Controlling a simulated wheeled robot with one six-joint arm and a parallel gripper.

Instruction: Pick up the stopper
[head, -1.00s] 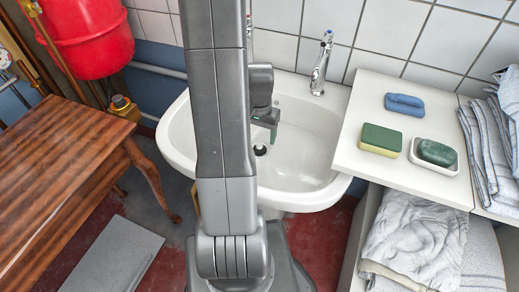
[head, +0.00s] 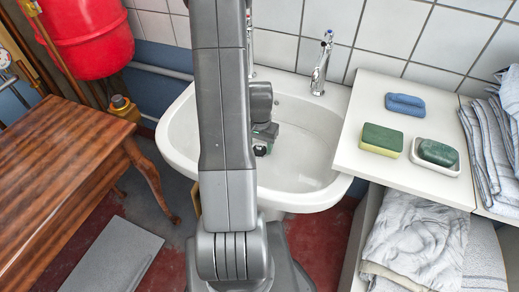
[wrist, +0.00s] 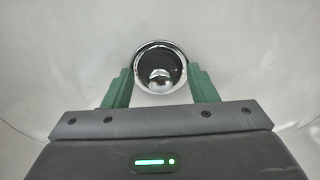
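The stopper (wrist: 161,70) is a dark round piece with a shiny chrome knob, seen in the wrist view inside a chrome drain ring. It is at the bottom of the white washbasin (head: 312,185). My gripper (wrist: 160,77) is open, with one green finger on each side of the stopper. Gaps show between the fingers and the knob, and nothing is held. In the head view my gripper (head: 263,147) is low in the basin and covers most of the drain area. How high the fingertips are above the drain is hard to tell.
A chrome tap (head: 321,64) stands at the basin's back. To the right, a white shelf (head: 352,150) holds a blue sponge (head: 404,104), a green-yellow sponge (head: 381,139) and a soap dish (head: 455,166). A wooden table (head: 60,170) is at left.

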